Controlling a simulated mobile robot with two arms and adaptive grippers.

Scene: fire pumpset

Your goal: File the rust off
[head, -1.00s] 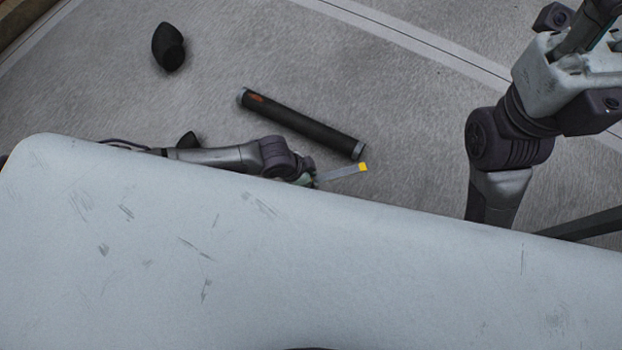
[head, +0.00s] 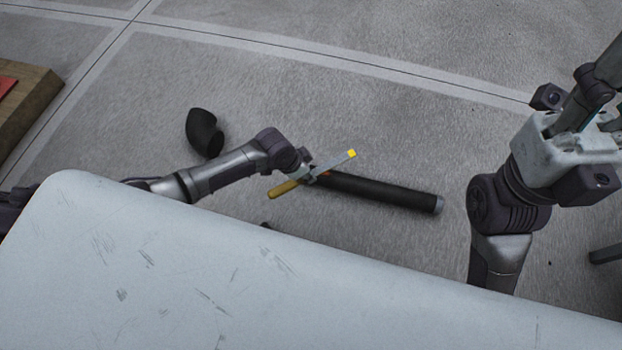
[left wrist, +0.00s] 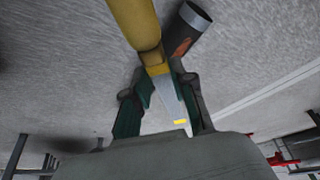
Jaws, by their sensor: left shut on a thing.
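My left gripper (head: 310,176) is shut on a file (head: 336,164) with a yellow-brown handle (head: 284,189) and a yellow tip. The file also shows in the left wrist view (left wrist: 170,98), between the green fingers. A dark pipe (head: 390,193) lies beyond the gripper. Its orange rust patch (head: 326,174) shows just beside the file, partly hidden in the head view. The patch shows near the pipe's end in the left wrist view (left wrist: 182,47). I cannot tell whether the file touches the pipe. My right gripper (head: 590,110) is at the right edge, its fingers partly cut off.
A black elbow fitting (head: 204,133) lies on the grey floor, left of the pipe. A wooden block or pallet (head: 28,105) with something red on it is at the far left. Open floor lies around the pipe.

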